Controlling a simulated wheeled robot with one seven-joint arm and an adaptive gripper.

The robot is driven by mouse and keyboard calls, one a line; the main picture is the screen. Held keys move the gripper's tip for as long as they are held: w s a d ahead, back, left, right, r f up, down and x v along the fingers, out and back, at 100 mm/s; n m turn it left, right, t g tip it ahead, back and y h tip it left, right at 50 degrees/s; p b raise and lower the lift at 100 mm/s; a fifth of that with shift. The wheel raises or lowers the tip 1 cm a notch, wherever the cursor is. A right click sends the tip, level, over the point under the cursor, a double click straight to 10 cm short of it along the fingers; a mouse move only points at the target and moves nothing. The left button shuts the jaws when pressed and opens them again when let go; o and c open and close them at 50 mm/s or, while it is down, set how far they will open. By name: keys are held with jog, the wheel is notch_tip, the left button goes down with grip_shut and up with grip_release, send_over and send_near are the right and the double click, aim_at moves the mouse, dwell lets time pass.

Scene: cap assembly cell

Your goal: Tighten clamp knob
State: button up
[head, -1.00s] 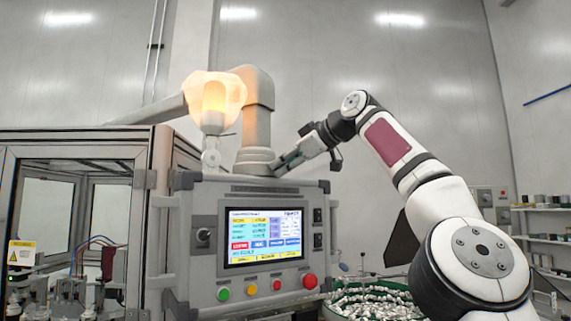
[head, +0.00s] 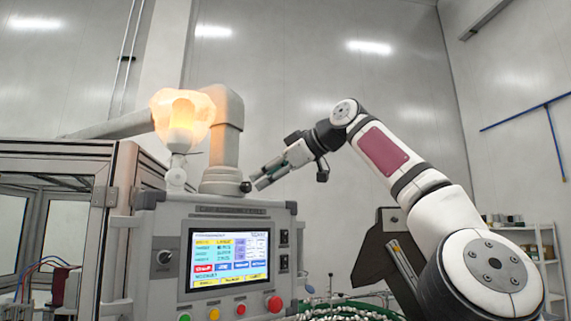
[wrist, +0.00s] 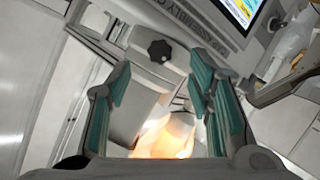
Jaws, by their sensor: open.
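The clamp knob is a small black lobed knob (head: 245,186) at the right side of the grey post's base, on top of the control panel box. It also shows in the wrist view (wrist: 159,50), at the upper middle. My gripper (head: 256,182) is open, its two teal-padded fingers pointing down and left, with the tips close to the right of the knob. In the wrist view the knob appears in the gap between the fingers (wrist: 160,72), nearer the picture's top. Nothing is held. Whether a finger touches the knob is unclear.
The control panel (head: 229,260) with screen and coloured buttons stands below. A glowing lamp (head: 183,120) and a thick grey post (head: 225,140) rise left of the knob. A glass-walled machine (head: 60,220) is at left. Small parts lie in a green-rimmed bowl (head: 350,303) at lower right.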

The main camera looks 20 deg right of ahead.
jog(key=v, duration=0.6)
jog(key=shift+s, duration=0.15)
